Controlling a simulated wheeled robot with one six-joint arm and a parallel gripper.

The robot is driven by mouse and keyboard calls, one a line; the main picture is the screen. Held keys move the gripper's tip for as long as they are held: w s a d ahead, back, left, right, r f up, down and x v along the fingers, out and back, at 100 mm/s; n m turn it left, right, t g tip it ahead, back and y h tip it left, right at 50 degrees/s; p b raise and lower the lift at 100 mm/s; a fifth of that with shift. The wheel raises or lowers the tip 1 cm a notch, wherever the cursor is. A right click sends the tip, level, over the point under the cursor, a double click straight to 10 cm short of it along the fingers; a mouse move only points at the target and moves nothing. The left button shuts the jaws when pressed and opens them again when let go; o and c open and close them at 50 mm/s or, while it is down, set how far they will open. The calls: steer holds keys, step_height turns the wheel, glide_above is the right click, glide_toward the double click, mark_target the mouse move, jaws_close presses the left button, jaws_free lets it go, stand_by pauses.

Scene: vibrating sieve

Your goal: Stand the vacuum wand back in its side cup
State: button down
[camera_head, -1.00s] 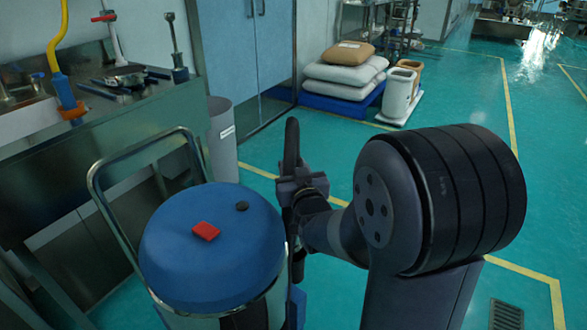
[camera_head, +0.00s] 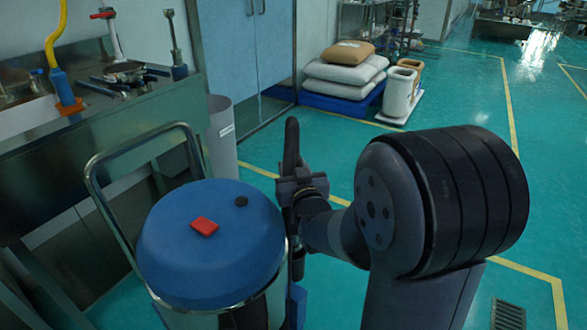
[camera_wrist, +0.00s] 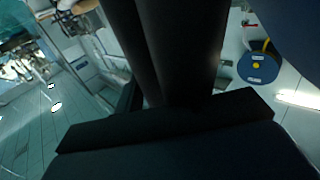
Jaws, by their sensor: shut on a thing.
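The vacuum is a canister with a round blue lid (camera_head: 175,255), a red patch and a small dark knob on top. The vacuum wand (camera_head: 291,145) is a black tube, upright at the canister's right side. My gripper (camera_head: 292,190) is shut on it below its rounded top. In the wrist view the wand's dark tube (camera_wrist: 180,50) runs up from between my gripper's pads (camera_wrist: 165,115). A blue piece (camera_head: 298,306), perhaps the side cup, shows low beside the canister. The wand's lower end is hidden, so I cannot tell whether it is in the cup.
A metal push handle (camera_head: 92,190) rises left of the canister. A steel bench (camera_head: 125,110) with tools stands at the left, and a grey bin (camera_head: 222,135) behind. Sacks lie on a blue pallet (camera_head: 335,105) at the back. Green floor is open at the right.

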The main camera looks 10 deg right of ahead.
steer(key=shift+f+b, duration=1.5)
steer(key=shift+b, duration=0.85)
stand_by(2.1)
steer(key=c, duration=0.8)
jaws_free()
steer(key=shift+f, duration=0.1)
steer(key=shift+c, duration=0.2)
steer(key=shift+s, duration=0.1)
steer(key=s+p, duration=0.1)
steer(key=s, duration=0.9)
steer(key=shift+s, duration=0.35)
steer(key=w+b, duration=0.1)
steer(key=w, duration=1)
steer(key=shift+r+p, duration=0.3)
steer(key=shift+p, duration=0.15)
steer(key=shift+s+f, duration=0.1)
steer(key=shift+f, duration=0.05)
